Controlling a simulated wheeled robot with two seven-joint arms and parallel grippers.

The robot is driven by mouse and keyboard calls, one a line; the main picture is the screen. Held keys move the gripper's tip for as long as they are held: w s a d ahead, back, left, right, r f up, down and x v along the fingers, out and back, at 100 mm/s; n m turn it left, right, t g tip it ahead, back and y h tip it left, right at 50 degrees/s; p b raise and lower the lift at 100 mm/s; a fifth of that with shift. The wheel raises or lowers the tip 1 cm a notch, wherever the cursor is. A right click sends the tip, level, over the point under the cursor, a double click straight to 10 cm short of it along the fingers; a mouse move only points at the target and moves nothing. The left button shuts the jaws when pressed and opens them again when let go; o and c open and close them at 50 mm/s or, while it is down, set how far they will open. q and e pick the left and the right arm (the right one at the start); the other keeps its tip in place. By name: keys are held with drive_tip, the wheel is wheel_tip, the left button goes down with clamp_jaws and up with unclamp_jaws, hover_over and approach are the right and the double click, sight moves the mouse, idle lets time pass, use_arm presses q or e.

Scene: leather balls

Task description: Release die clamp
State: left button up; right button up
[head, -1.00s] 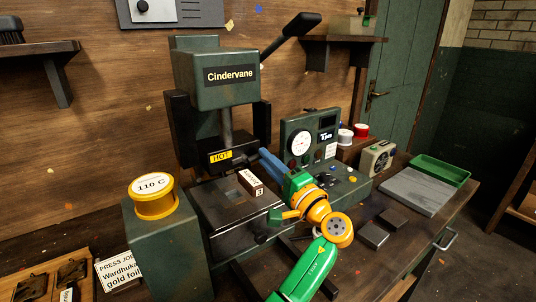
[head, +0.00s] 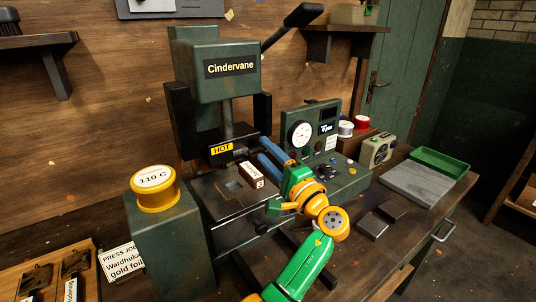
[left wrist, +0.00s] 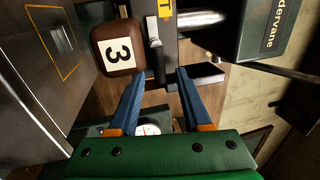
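The dark green Cindervane press (head: 215,75) stands at the back of the bench. Its head carries a dark block with a yellow HOT label (head: 221,149). A dark bar sticks out beside this block; it shows in the left wrist view (left wrist: 207,76), just beyond my fingertips. A small metal lever (left wrist: 153,28) is also there; I cannot tell which part is the clamp. A brown block marked 3 (head: 251,176) is on the press bed, near my fingers. My left gripper (head: 261,148), with blue fingers, is open and empty, right of the HOT block. My right gripper is not in view.
A gauge box (head: 312,135) stands close behind my left gripper. A yellow 110 C spool (head: 155,192) sits on a green pedestal at the left. Small dark blocks (head: 371,226), a grey slab (head: 413,187) and a green tray (head: 440,167) lie at the right.

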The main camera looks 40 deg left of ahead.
use_arm(q)
drive_tip(key=b+v, duration=0.2)
drive_tip(key=v, duration=0.5)
drive_tip(key=shift+b, duration=0.4)
drive_tip(key=shift+f, duration=0.1)
